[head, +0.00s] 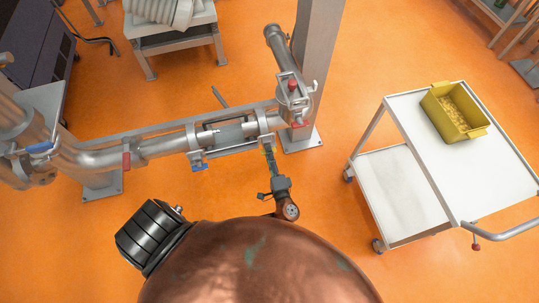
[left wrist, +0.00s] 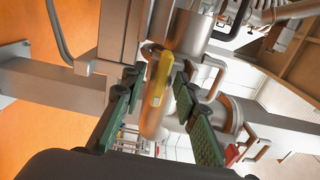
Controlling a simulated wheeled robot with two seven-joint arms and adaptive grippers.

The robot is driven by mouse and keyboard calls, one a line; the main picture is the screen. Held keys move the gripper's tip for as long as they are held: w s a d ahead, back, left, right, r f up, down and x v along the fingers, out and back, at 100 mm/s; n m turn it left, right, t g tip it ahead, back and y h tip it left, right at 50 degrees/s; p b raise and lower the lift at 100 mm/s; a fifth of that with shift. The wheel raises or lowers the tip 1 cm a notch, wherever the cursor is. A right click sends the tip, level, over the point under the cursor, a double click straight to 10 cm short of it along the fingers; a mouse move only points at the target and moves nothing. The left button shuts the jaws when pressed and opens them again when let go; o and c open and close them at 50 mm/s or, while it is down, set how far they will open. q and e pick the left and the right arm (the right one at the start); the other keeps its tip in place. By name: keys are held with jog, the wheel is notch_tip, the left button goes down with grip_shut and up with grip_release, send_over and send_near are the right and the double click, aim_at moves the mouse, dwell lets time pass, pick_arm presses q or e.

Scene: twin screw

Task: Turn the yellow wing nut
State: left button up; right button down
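The yellow wing nut (left wrist: 158,80) shows in the left wrist view as a long yellow bar in front of a metal pipe fitting. My left gripper (left wrist: 160,92) is open, with one green-padded finger on each side of the nut and visible gaps between. In the head view my left gripper (head: 268,155) reaches up to the right clamp of the pipe assembly (head: 264,128). Only a small speck of yellow shows there, mostly hidden by the fingers. My right gripper is not in view.
A blue-handled part (head: 198,167) hangs below the left clamp, and a red handle (head: 126,160) is further left. A grey post (head: 318,60) stands behind the pipe. A white cart (head: 400,195) with a yellow bin (head: 438,112) stands right, with orange floor between.

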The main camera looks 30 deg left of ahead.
pick_arm(q)
jog(key=v, duration=1.2)
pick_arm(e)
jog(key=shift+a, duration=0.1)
